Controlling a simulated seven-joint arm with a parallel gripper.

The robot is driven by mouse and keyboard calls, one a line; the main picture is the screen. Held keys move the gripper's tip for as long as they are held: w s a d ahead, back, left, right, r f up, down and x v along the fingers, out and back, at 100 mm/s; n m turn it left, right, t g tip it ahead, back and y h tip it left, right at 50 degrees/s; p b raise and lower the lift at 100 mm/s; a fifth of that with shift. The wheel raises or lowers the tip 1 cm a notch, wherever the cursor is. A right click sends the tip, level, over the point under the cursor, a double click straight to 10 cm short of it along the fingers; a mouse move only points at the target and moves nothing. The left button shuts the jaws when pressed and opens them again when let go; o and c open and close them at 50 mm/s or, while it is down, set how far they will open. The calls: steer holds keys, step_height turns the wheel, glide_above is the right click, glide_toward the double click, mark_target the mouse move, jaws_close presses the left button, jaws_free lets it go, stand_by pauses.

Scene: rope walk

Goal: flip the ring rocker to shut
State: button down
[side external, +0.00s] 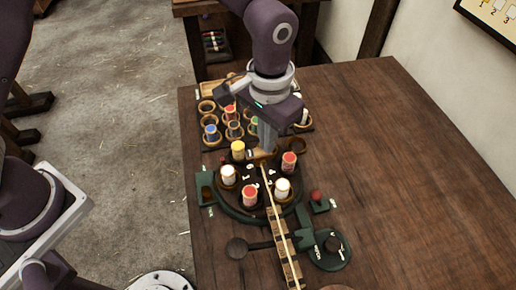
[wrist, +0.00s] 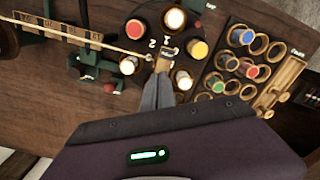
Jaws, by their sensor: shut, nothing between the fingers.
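A dark round plate (side external: 236,191) on a green base carries several coloured spools. At its far edge a small tan wooden piece (side external: 262,154), which appears to be the ring rocker, sits where the rope (side external: 272,200) ends. It also shows in the wrist view (wrist: 165,56). Which way it is tipped is too small to tell. My gripper (side external: 267,150) is shut and empty, pointing down at this piece. In the wrist view its fingertips (wrist: 160,73) are right at the piece and partly cover it; I cannot tell whether they touch.
A spool rack (side external: 222,118) with red, blue and green spools stands behind the plate. A slotted wooden rail (side external: 285,250) runs forward under the rope. A green stand with a red ball (side external: 316,195) and a dark dial (side external: 333,244) stand at right. The table's right side is clear.

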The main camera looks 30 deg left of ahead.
steer(key=shift+f, duration=0.2)
steer(key=shift+r, duration=0.15)
step_height(320, 180, up, 8)
stand_by(0.5)
